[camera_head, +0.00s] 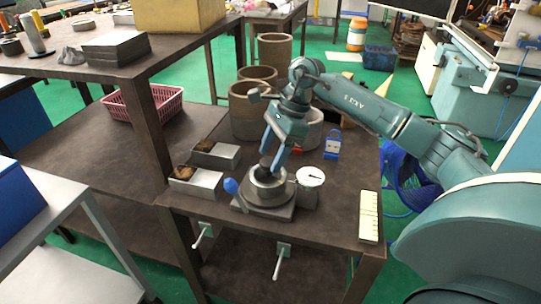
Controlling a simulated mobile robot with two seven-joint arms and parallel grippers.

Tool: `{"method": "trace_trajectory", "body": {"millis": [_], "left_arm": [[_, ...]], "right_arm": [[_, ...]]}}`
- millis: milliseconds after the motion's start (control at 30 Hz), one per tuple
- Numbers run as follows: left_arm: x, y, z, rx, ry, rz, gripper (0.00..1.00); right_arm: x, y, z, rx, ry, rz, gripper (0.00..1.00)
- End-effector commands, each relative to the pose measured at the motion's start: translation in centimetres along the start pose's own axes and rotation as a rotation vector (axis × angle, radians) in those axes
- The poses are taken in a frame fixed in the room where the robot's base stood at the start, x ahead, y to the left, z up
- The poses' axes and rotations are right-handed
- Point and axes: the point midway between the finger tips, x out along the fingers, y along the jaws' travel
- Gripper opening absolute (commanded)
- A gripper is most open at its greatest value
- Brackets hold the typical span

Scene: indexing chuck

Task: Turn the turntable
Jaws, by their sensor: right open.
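The turntable (267,203) is a round grey metal chuck on a flat square base near the front of the brown table. A blue ball knob (231,186) sticks out at its left side. My right gripper (271,168) reaches down from above, its blue-grey fingers apart at the turntable's top. A dark part shows between the fingers and the chuck. I cannot tell whether the fingers touch it. My left gripper does not show.
A white-faced round gauge (310,178) stands close at the turntable's right. Two metal trays (196,185) lie to the left. Brown cylinders (247,112) stand behind. A blue padlock-like item (332,146) and a pale yellow strip (368,216) are to the right.

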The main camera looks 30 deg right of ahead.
Motion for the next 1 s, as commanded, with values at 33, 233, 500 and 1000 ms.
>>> {"method": "trace_trajectory", "body": {"millis": [33, 233, 500, 1000], "left_arm": [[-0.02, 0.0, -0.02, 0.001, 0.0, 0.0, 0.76], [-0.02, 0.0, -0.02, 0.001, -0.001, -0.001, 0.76], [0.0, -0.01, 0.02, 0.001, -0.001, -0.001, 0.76], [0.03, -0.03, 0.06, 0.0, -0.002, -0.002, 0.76]], "right_arm": [[0.49, 0.01, 0.01, 0.0, 0.0, 0.001, 0.57], [1.3, 0.01, -0.01, 0.0, 0.0, 0.0, 0.57], [1.29, 0.0, 0.0, 0.0, 0.0, -0.001, 0.52], [1.24, 0.0, 0.01, 0.0, 0.0, -0.001, 0.13]]}}
